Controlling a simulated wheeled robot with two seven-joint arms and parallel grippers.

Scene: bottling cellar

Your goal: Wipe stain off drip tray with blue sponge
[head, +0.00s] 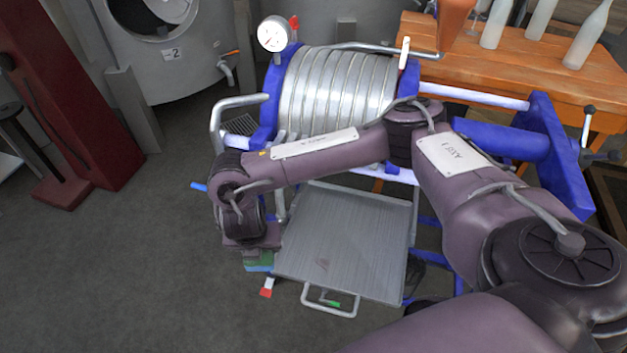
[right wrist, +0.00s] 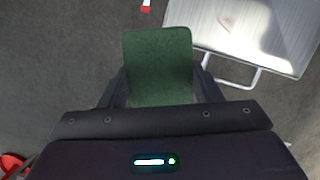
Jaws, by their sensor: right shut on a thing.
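The drip tray (head: 345,225) is a flat grey metal plate with a handle loop (head: 330,300) at its front. A faint reddish stain (head: 323,263) lies on its front part; in the right wrist view the stain (right wrist: 227,22) shows near the tray's edge. My right gripper (head: 257,254) is at the tray's left edge, shut on the sponge (head: 260,267), which shows green and blue layers. In the right wrist view the sponge's green face (right wrist: 158,62) is between the fingers, beside the tray. Its height above the tray is unclear. My left gripper is out of view.
A ribbed steel cylinder in a blue frame, the press (head: 335,92), stands behind the tray. A wooden table (head: 480,68) with bottles is at the back right. A red-and-white piece (head: 267,287) is near the tray's front left. Grey floor lies open on the left.

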